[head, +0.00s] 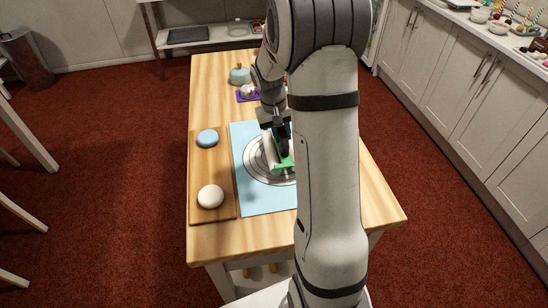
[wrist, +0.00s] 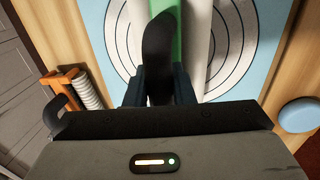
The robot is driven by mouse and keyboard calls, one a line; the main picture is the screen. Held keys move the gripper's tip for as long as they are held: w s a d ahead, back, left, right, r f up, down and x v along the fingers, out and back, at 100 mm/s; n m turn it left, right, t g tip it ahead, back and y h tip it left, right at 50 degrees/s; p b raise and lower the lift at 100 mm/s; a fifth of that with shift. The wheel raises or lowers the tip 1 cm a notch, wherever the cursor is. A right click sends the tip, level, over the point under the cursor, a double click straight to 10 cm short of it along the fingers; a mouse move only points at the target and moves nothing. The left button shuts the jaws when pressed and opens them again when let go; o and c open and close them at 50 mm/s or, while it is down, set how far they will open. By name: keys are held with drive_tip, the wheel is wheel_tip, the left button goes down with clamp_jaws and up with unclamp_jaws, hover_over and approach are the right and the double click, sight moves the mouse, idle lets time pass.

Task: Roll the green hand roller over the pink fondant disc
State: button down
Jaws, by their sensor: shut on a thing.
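My gripper (head: 281,142) is shut on the green hand roller (head: 285,163) over the turntable. In the wrist view my gripper (wrist: 160,80) hides part of the roller; its green part (wrist: 195,30) and a pale white cylinder beside it show. The grey turntable (head: 254,165) with dark concentric rings lies on a light blue mat (head: 258,201). I see no pink fondant disc in either view; it may be hidden under the roller or behind my arm. I cannot tell whether the roller touches anything beneath it.
A wooden board (head: 222,170) at the left holds a blue disc (head: 207,138) and a white disc (head: 210,196). A blue domed thing (head: 240,75) and a purple mat (head: 243,97) are farther back. An orange rack (wrist: 62,82) stands beside the mat. My arm hides the table's right side.

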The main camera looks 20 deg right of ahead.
drive_tip(key=shift+a+f, duration=0.3)
drive_tip(key=shift+a, duration=0.3)
drive_tip(key=shift+d, duration=0.15)
drive_tip(key=shift+s+d, duration=0.15)
drive_tip(key=shift+d, duration=0.5)
drive_tip(key=shift+s+d+f, duration=0.1)
drive_tip(key=shift+d, duration=0.35)
